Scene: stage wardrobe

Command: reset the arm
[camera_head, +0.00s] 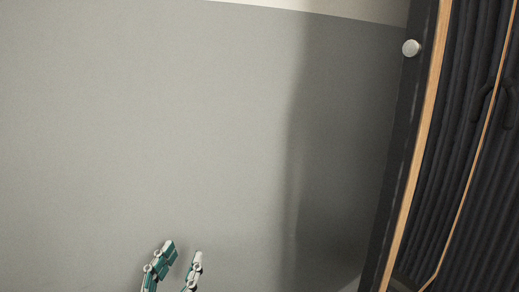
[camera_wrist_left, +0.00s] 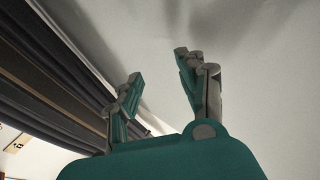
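My left gripper (camera_head: 183,254) shows at the bottom of the head view, left of centre, in front of the grey wall. Its two teal and grey fingers point up and stand apart. In the left wrist view the same gripper (camera_wrist_left: 158,68) has its fingers spread, with nothing between them. The rest of the left arm lies below the head view's lower edge. My right gripper does not show in either view.
A plain grey wall (camera_head: 150,130) fills most of the head view. The dark ribbed panels (camera_wrist_left: 45,75) also show at the left in the wrist view.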

